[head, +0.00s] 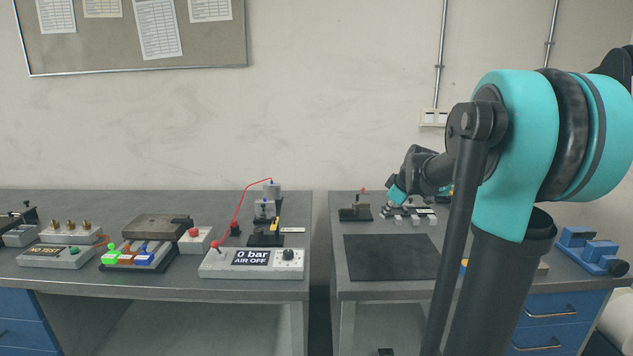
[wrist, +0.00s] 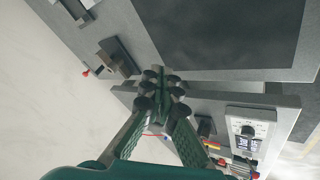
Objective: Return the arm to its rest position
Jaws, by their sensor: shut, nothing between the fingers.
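My arm shows in the head view, its teal and black links covering much of the right side. It reaches out over the right workbench (head: 348,262). The teal housing by my gripper shows above the back of that bench, with the fingers not clear there. In the wrist view my gripper (wrist: 161,80) has its green fingers brought together at the tips, with nothing between them. The tips appear over the edge of a bench, and I cannot tell their height above it.
A dark mat (head: 390,257) lies on the right bench, with a small dark fixture (head: 355,212) behind it. A blue vise (head: 588,248) stands at the far right. The left bench carries an air control box (head: 252,262) and several fixtures. A gap separates the benches.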

